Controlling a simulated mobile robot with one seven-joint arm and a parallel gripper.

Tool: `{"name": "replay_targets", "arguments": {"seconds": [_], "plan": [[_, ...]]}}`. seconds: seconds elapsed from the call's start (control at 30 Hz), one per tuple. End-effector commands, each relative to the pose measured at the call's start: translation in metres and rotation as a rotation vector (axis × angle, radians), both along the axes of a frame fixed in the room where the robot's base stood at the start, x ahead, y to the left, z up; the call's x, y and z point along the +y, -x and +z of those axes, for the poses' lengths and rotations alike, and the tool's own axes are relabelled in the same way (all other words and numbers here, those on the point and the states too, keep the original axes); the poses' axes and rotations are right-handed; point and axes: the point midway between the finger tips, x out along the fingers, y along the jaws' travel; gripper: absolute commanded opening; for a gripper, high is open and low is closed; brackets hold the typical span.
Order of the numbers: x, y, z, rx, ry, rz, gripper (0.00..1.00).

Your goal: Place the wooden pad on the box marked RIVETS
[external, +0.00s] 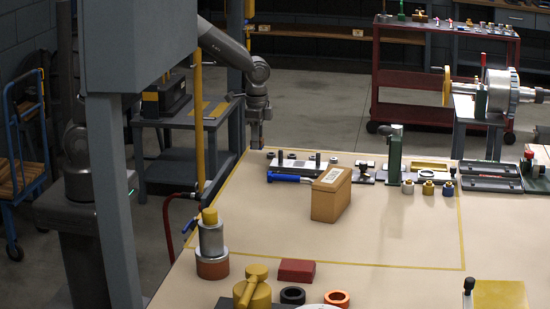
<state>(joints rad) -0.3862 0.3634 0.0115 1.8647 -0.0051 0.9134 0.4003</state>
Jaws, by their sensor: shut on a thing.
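A tan cardboard box (331,198) stands upright on the workbench, right of centre. A pale label lies on its top, but its lettering is too small to read. My gripper (256,144) points down at the bench's far left corner, behind and left of the box and well apart from it. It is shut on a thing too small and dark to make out. I cannot pick out the wooden pad for certain anywhere in view.
A blue-handled tool (290,178) and a metal rail lie behind the box. A green post (395,155) stands to its right. A stacked cylinder (211,245) and a red block (296,270) are in front.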

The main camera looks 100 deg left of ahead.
Motion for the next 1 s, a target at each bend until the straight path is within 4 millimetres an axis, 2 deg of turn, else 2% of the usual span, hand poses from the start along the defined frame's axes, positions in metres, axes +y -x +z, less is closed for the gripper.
{"name": "replay_targets", "arguments": {"seconds": [0.03, 0.1, 0.17, 0.3, 0.5, 0.6, 0.7, 0.77, 0.87, 1.0], "plan": [[-0.015, -0.02, 0.007, -0.003, -0.001, -0.011, 0.1], [-0.038, -0.046, 0.019, -0.004, -0.001, -0.012, 0.1], [-0.06, -0.068, 0.029, -0.003, 0.0, -0.012, 0.1], [-0.117, -0.111, 0.053, -0.003, 0.0, -0.011, 0.1], [-0.188, -0.147, 0.081, -0.003, 0.0, -0.007, 0.1], [-0.212, -0.156, 0.089, -0.002, 0.0, -0.005, 0.1], [-0.224, -0.16, 0.094, -0.001, 0.0, -0.002, 0.1], [-0.225, -0.162, 0.094, 0.0, 0.0, 0.0, 0.1], [-0.214, -0.168, 0.085, 0.002, 0.0, 0.003, 0.1], [-0.185, -0.181, 0.066, 0.003, 0.0, 0.005, 0.1]]}}
